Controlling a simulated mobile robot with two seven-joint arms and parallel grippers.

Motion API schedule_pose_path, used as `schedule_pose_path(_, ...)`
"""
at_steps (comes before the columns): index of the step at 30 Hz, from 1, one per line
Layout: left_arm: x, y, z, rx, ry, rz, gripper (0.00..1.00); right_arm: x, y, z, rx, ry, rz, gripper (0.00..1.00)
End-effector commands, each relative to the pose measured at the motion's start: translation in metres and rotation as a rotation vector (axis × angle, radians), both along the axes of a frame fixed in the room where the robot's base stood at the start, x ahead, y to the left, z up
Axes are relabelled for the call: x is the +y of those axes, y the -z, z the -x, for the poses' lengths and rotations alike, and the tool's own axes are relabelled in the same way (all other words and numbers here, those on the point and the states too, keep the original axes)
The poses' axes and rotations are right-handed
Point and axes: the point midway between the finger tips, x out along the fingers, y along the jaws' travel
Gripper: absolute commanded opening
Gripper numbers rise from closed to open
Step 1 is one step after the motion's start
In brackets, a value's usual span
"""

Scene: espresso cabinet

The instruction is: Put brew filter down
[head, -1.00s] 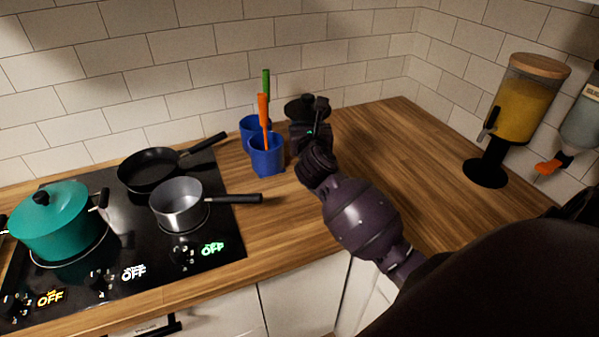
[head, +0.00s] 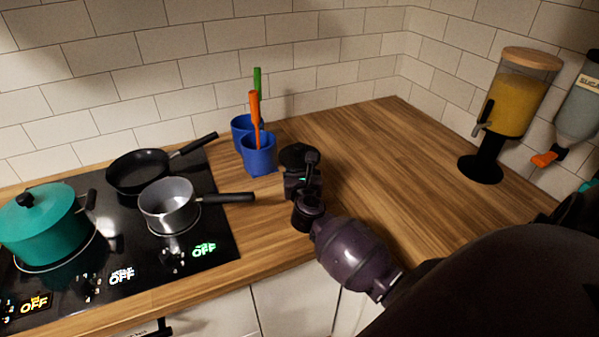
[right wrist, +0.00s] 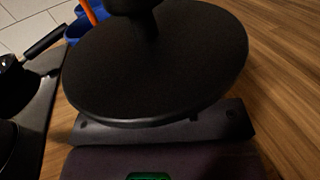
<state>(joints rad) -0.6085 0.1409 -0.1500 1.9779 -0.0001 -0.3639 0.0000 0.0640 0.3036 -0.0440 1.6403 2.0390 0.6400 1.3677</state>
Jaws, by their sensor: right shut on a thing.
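The brew filter (head: 297,156) is a black round disc with a knob-topped stem, seen in the head view at the middle of the wooden counter. The right wrist view shows its broad black disc (right wrist: 160,75) close up, filling the upper middle. My right gripper (head: 302,180) is shut on it. The gripper's own body hides the point of grip. I cannot tell whether the filter touches the counter. My left gripper is not in view.
Blue cups (head: 260,160) with orange and green handled utensils stand just left of the filter. A cooktop (head: 215,225) with pans and a teal pot (head: 45,230) is further left. Dispensers (head: 512,105) are at the right. The counter (head: 385,150) behind and right is clear.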

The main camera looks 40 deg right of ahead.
Motion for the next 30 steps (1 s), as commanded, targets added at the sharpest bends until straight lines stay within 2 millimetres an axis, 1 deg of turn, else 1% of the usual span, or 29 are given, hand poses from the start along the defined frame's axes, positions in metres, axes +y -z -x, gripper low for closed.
schedule_pose_path(2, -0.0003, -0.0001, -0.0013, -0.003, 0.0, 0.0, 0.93, 0.0, 0.003, -0.0001, -0.001, -0.001, 0.001, 0.23)
schedule_pose_path(8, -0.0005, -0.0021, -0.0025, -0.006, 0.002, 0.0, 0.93, 0.0001, 0.0022, -0.0002, -0.001, -0.001, 0.0, 0.23)
schedule_pose_path(14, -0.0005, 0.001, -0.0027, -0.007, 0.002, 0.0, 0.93, 0.0002, 0.0066, -0.0002, -0.001, -0.001, 0.0, 0.23)
schedule_pose_path(15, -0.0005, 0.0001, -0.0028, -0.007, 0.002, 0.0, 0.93, 0.0, 0.0058, -0.0001, -0.001, -0.001, 0.0, 0.59)
schedule_pose_path(19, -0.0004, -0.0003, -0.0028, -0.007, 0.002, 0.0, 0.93, 0.0, 0.0055, -0.0001, -0.001, -0.001, 0.0, 0.78)
schedule_pose_path(26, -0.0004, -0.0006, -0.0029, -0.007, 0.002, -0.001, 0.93, 0.0, 0.0054, -0.0001, -0.001, -0.001, 0.001, 0.78)
schedule_pose_path(30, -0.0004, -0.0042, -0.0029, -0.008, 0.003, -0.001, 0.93, -0.0001, 0.0008, -0.0001, 0.0, -0.001, 0.001, 0.78)
